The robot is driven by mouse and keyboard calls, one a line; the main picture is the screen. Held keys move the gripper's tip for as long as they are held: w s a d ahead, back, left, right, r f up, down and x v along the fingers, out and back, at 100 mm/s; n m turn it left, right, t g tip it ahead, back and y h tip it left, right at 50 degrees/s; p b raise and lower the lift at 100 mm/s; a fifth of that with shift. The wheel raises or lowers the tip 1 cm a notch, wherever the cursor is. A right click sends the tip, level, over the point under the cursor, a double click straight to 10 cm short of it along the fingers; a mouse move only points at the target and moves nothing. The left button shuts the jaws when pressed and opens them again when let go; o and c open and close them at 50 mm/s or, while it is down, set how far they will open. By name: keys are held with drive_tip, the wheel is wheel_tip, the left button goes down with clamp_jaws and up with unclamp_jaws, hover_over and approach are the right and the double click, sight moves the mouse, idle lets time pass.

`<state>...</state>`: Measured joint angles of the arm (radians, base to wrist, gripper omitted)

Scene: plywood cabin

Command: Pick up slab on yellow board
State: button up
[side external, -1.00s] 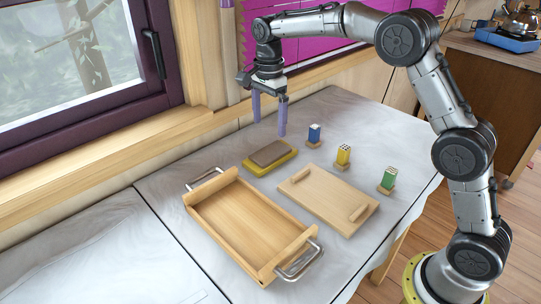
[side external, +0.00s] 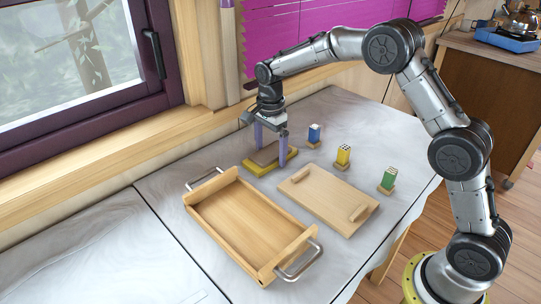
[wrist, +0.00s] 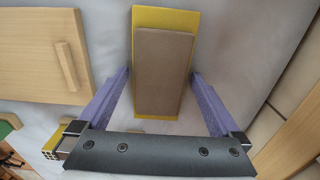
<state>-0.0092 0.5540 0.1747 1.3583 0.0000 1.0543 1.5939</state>
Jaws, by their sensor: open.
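A brown slab (side external: 265,155) lies flat on a yellow board (side external: 254,169) near the window-side edge of the table. In the wrist view the slab (wrist: 162,72) lies lengthwise on the yellow board (wrist: 166,18), which shows past it at the far end and along the right side. My gripper (side external: 270,155) is open and lowered over the board, with its purple fingers on either side of the slab. In the wrist view both fingers of my gripper (wrist: 160,80) stand apart from the slab, with nothing held.
A wooden tray (side external: 232,225) with metal handles stands in front of the board. A flat wooden board with two grips (side external: 325,202) lies to the right. Blue (side external: 314,133), yellow (side external: 343,154) and green (side external: 389,177) blocks stand on small bases farther right.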

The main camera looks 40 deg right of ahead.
drive_tip(key=c, duration=1.5)
drive_tip(key=shift+r, duration=0.1)
